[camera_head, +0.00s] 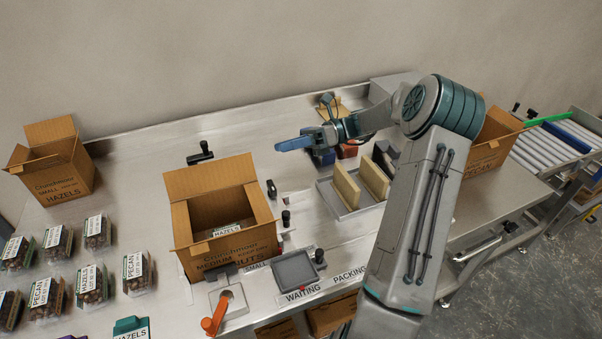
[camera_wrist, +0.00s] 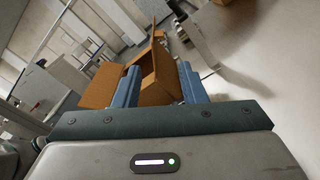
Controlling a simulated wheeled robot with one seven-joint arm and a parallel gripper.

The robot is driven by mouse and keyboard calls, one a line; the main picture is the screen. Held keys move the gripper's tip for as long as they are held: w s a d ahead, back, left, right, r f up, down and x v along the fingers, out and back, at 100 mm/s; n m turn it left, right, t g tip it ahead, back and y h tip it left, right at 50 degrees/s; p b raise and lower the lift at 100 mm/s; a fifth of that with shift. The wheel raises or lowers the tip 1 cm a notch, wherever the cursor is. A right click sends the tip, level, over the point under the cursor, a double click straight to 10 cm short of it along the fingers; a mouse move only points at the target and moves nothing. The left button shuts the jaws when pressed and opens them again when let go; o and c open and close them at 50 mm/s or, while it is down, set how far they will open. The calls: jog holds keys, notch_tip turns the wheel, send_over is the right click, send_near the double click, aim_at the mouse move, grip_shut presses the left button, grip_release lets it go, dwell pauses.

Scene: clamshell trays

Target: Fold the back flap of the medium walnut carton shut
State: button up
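The medium carton (camera_head: 225,252) stands on the steel bench, its printed front partly covered by a fixture. Its back flap (camera_head: 210,177) stands up, leaning slightly back, and its top is open. A labelled clamshell tray (camera_head: 228,228) shows inside. My gripper (camera_head: 279,146) is above the bench, right of the back flap and apart from it, with blue fingers pointing left. In the wrist view the gripper (camera_wrist: 158,88) has its fingers apart and empty. An open carton (camera_wrist: 160,72) appears beyond them; I cannot tell which one.
A small hazels carton (camera_head: 62,172) stands open at the back left. Several filled clamshells (camera_head: 92,285) sit at the front left. An orange-handled clamp (camera_head: 215,315) and a grey pad (camera_head: 296,271) are in front. A tray with tan dividers (camera_head: 346,208) lies right. Another carton (camera_head: 487,155) is behind my arm.

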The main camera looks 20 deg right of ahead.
jog(key=s+a+r+n+h+p, duration=0.1)
jog(key=s+a+n+h, duration=0.1)
jog(key=s+a, duration=0.1)
jog(key=s+a+r+n+g+h+p, duration=0.1)
jog(key=s+a+n+h, duration=0.2)
jog(key=s+a+r+n+g+h+p, duration=0.1)
jog(key=s+a+r+n+h, duration=0.1)
jog(key=s+a+n+h, duration=0.1)
jog(key=shift+s+a+p, duration=0.2)
jog(key=shift+a+p, duration=0.1)
jog(key=shift+a, duration=0.05)
jog(key=s+d+r+n+t+h+p, duration=0.2)
jog(key=s+r+n+t+h+p, duration=0.4)
jog(key=s+n, duration=0.9)
jog(key=shift+s+d+r+n+h+p, duration=0.25)
jog(key=shift+r+n+h+p, duration=0.5)
jog(key=shift+r+h, duration=1.25)
jog(key=shift+r, duration=0.15)
